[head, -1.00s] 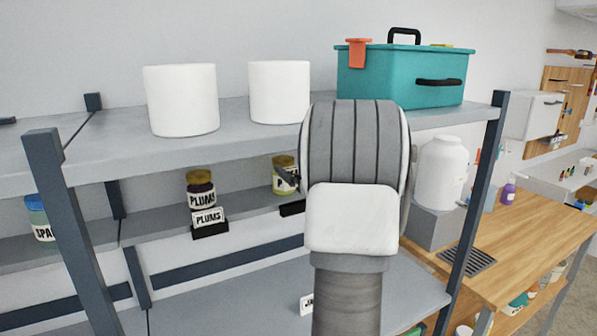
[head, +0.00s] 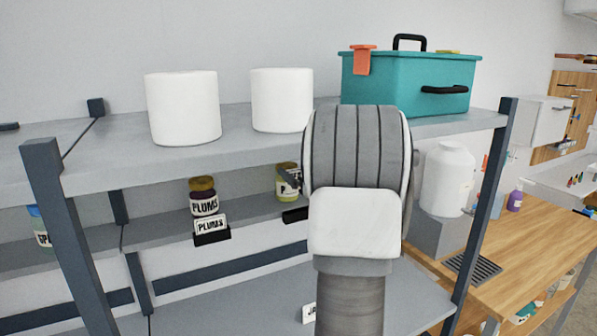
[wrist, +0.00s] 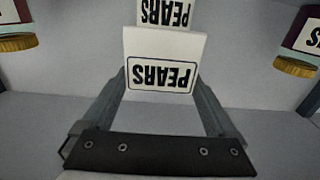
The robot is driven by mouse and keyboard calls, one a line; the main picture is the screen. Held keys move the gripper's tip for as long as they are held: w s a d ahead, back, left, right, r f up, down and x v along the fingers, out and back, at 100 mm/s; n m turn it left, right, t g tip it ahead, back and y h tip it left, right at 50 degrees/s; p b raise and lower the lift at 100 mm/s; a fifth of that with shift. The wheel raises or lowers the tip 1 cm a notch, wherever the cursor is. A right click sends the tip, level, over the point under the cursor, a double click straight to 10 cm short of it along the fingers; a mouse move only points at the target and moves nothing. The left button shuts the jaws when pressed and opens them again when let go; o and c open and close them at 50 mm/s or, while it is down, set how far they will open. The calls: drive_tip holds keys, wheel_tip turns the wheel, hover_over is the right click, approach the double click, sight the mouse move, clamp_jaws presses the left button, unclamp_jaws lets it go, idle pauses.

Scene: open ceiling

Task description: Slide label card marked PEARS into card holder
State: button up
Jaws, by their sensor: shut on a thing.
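A white card marked PEARS (wrist: 163,62) is between the two fingers of my gripper (wrist: 162,80) in the wrist view, its lettering upside down there. My gripper is shut on it. A second PEARS label (wrist: 166,13) shows just behind the card, apparently on a jar. I cannot tell whether the card touches the holder.
A PLUMS jar (head: 203,196) stands left on the same shelf, behind a black holder with a PLUMS card (head: 211,226). The upper shelf (head: 255,146) hangs above, carrying white canisters (head: 183,108) and a teal toolbox (head: 400,85). A dark post (head: 484,215) stands to the right.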

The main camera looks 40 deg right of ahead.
sight(292, 195)
drive_tip(key=shift+f+b, duration=1.65)
drive_tip(key=shift+f, duration=0.6)
drive_tip(key=shift+f+b, duration=2)
drive_tip(key=shift+f, duration=0.05)
drive_tip(key=o, duration=1)
drive_tip(key=shift+r, duration=0.1)
drive_tip(key=shift+c, duration=0.2)
drive_tip(key=shift+s, duration=0.1)
drive_tip(key=b+v, duration=0.1)
drive_tip(key=v, duration=1.6)
